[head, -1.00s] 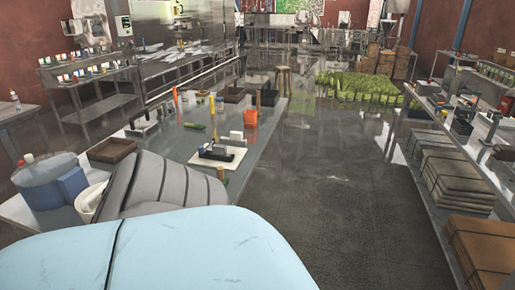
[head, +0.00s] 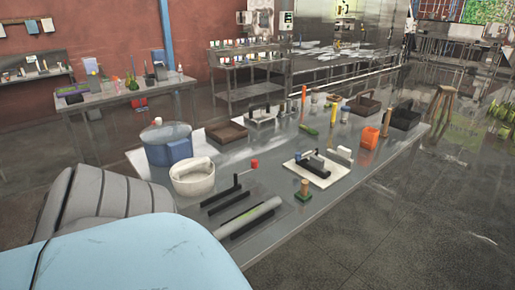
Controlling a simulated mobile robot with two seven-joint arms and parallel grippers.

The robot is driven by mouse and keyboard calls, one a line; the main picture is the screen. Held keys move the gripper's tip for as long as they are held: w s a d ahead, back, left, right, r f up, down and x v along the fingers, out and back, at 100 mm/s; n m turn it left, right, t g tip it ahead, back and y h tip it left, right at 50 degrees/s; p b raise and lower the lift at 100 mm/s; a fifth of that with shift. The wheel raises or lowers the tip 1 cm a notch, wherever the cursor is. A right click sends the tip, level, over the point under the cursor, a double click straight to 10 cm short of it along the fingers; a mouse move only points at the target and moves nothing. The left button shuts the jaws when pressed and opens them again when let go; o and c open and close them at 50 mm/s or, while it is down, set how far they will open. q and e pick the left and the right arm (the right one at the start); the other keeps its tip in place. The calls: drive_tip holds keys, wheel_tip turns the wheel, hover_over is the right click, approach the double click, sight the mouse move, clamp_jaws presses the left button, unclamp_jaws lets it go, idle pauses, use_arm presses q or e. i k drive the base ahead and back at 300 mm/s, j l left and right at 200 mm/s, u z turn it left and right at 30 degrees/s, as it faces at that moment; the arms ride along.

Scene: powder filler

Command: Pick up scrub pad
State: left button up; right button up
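A small green item (head: 309,129) lies on the long metal table (head: 330,205), towards its far side. It may be the scrub pad, but it is too small to tell. A wooden-handled item with a green base (head: 303,191) stands near the table's right edge. Neither of my grippers is in view.
The table also holds a white tub (head: 193,177), a blue container (head: 170,146), a brown tray (head: 226,134), a white board with dark parts (head: 317,170), an orange cup (head: 369,138) and a long grey roll (head: 246,218). Open floor (head: 405,220) lies right of the table.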

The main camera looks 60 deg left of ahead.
sight(304, 195)
drive_tip(key=i+u, duration=0.15)
drive_tip(key=u, duration=0.25)
drive_tip(key=i+l+u, duration=0.1)
drive_tip(key=u, duration=0.3)
drive_tip(key=i+l+u, duration=0.1)
drive_tip(key=u, duration=0.35)
drive_tip(key=i+l+u, duration=0.1)
drive_tip(key=u, duration=0.3)
